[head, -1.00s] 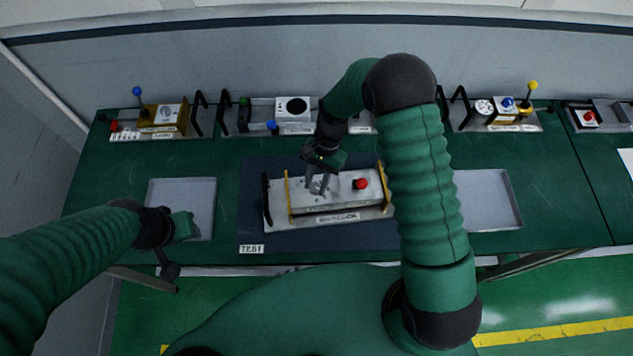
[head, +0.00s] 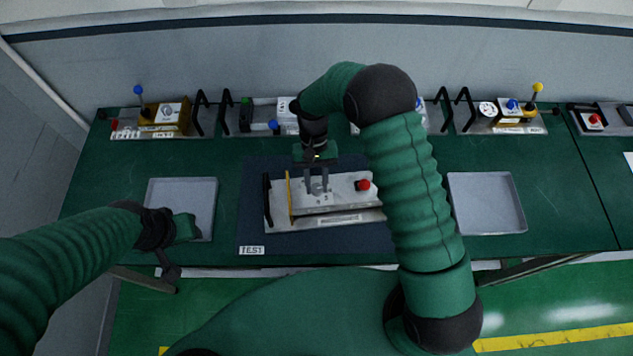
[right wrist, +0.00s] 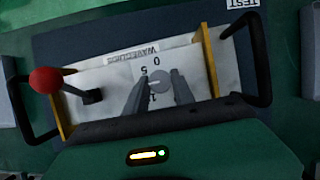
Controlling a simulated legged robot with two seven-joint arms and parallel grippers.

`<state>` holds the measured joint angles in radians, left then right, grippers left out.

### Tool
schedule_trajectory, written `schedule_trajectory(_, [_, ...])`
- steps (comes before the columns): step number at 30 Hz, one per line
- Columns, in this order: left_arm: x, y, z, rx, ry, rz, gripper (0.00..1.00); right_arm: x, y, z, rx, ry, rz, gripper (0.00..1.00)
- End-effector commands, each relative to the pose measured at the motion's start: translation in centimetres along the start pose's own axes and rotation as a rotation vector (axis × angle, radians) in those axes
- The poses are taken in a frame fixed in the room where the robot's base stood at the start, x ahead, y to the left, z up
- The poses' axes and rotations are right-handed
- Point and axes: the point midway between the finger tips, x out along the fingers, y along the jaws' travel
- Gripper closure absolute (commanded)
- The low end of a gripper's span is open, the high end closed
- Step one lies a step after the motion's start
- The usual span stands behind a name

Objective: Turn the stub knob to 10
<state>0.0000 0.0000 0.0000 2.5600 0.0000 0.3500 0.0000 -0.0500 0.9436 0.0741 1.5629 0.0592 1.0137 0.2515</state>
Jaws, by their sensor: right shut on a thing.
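The stub knob (right wrist: 156,88) is a small round grey knob on a white dial plate with a few digits, among them a 0 and a 5. It sits on the grey panel (head: 341,192) of the generator in the middle of the table. My right gripper (head: 317,190) points down at the panel and is shut on the knob. In the right wrist view its two fingers (right wrist: 158,91) lie on either side of the knob. The fingers partly cover the dial, and I cannot read the pointer's setting. My left gripper (head: 186,227) hangs near the left tray, away from the generator.
Black handles and yellow end plates (right wrist: 207,62) flank the panel. Empty grey trays (head: 182,194) (head: 488,203) lie left and right. Other devices (head: 165,115) line the back of the table.

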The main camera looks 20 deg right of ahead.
Motion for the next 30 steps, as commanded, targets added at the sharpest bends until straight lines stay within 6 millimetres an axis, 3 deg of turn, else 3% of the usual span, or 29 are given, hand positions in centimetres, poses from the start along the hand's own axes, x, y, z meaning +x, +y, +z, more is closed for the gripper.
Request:
schedule_trajectory(12, [0.0,0.0,0.0,0.0,0.0,0.0,0.61,-0.1,-0.1,0.0,-0.007,0.001,0.002,1.0])
schedule_trajectory(13, [0.0,0.0,0.0,0.0,0.0,0.0,0.61,-0.1,-0.1,0.0,-0.007,0.001,0.002,0.67])
schedule_trajectory(17, [0.0,0.0,0.0,0.0,0.0,0.0,0.61,-0.1,0.0,0.0,-0.006,0.001,0.002,0.5])
schedule_trajectory(26, [0.0,0.0,0.0,0.0,0.0,0.0,0.61,-0.1,0.0,-0.1,-0.006,0.001,0.002,0.48])
schedule_trajectory(30, [0.5,0.0,0.1,0.0,0.0,0.0,0.61,-1.2,-0.1,-0.3,-0.006,0.005,0.001,0.48])
